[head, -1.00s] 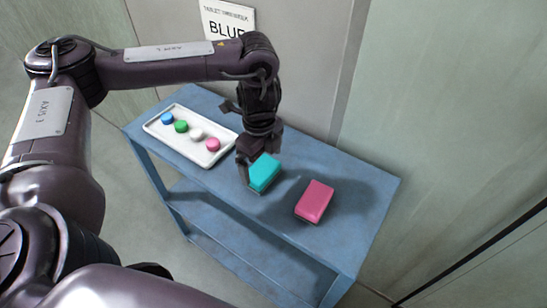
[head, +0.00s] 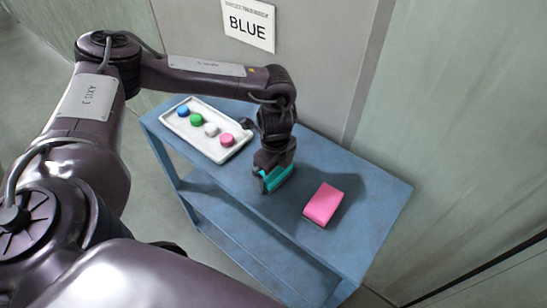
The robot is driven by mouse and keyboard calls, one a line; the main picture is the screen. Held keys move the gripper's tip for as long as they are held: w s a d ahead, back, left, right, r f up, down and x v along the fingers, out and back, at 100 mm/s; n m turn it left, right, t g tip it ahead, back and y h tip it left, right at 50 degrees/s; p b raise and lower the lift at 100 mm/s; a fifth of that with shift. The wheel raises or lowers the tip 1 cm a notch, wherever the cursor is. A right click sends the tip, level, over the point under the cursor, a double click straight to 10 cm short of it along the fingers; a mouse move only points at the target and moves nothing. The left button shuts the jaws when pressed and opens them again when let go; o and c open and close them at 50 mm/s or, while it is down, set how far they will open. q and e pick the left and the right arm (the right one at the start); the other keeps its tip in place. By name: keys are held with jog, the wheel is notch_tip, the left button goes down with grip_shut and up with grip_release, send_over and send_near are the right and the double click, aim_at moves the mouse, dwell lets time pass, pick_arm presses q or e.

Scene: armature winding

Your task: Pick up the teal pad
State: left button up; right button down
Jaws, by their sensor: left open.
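The teal pad (head: 279,178) lies on the blue table, partly hidden by my left gripper. My left gripper (head: 266,184) points down over the pad, with its fingers around or beside it; I cannot tell if both fingers touch it. The jaws are open. My right gripper is not in view.
A pink pad (head: 323,204) lies on the blue table (head: 372,215) to the right of the teal one. A white tray (head: 207,151) with blue, green, white and pink round pieces stands at the left. A sign reading BLUE (head: 248,24) hangs on the wall behind.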

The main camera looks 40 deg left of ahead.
pick_arm(q)
jog(key=c, duration=0.6)
jog(key=shift+c, duration=0.4)
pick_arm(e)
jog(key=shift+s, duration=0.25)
pick_arm(q)
jog(key=shift+r, duration=0.15)
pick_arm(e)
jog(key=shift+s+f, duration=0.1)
pick_arm(q)
notch_tip(320, 180, up, 9)
jog(key=shift+f+b, duration=0.15)
jog(key=shift+b, duration=0.3)
notch_tip(320, 180, up, 11)
jog(key=p, duration=0.3)
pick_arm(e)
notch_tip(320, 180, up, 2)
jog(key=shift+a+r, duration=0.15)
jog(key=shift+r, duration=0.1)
